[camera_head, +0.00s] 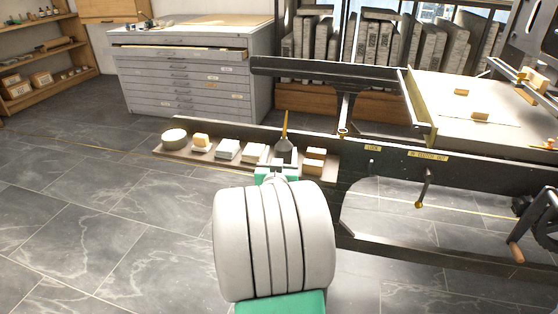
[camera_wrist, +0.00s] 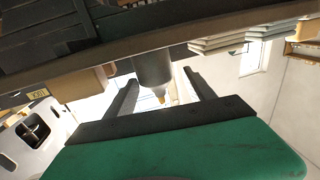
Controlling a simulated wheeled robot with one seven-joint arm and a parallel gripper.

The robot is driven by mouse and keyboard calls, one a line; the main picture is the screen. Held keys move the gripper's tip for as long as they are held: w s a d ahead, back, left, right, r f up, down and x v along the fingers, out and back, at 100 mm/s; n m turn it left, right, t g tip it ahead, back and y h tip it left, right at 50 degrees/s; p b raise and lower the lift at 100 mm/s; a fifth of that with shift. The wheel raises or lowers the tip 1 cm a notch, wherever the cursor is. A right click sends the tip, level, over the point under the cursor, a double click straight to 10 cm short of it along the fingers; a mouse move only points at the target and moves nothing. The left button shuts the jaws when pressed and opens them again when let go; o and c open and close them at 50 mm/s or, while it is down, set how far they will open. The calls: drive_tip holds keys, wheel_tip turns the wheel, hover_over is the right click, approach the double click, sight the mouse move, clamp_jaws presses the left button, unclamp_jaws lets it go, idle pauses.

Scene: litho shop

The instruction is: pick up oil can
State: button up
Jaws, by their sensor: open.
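The oil can (camera_head: 284,144) stands upright on the narrow shelf along the press, its dark grey body topped by a thin brass-coloured spout. My gripper (camera_head: 277,166) is just in front of it in the head view and hides its lower part. In the wrist view, which looks upside down, the oil can (camera_wrist: 152,68) lies between the two dark fingers of my gripper (camera_wrist: 160,77), with its spout pointing down the picture. The fingers are open and apart, with gaps visible beside the can. I cannot tell how deep the can sits between them.
The shelf (camera_head: 187,158) also bears a round white tub (camera_head: 174,138), a yellowish block (camera_head: 201,140), pale stacks (camera_head: 228,149) and tan boxes (camera_head: 314,160) close right of the can. The dark press rail (camera_head: 400,160) runs behind. Open tiled floor (camera_head: 100,220) lies left.

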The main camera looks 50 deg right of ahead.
sight(285, 143)
drive_tip(key=x, duration=0.2)
drive_tip(key=b+x, duration=0.1)
drive_tip(key=s+x, duration=0.1)
drive_tip(key=x, duration=0.1)
drive_tip(key=shift+w+d+f+b, duration=0.3)
drive_tip(key=shift+d+b, duration=0.1)
drive_tip(key=shift+d, duration=0.2)
drive_tip(key=shift+w+d+r, duration=0.15)
drive_tip(key=shift+w+d, duration=0.1)
drive_tip(key=shift+d, duration=0.05)
drive_tip(key=shift+c, duration=0.3)
drive_tip(key=shift+a, duration=0.1)
drive_tip(key=c, duration=0.9)
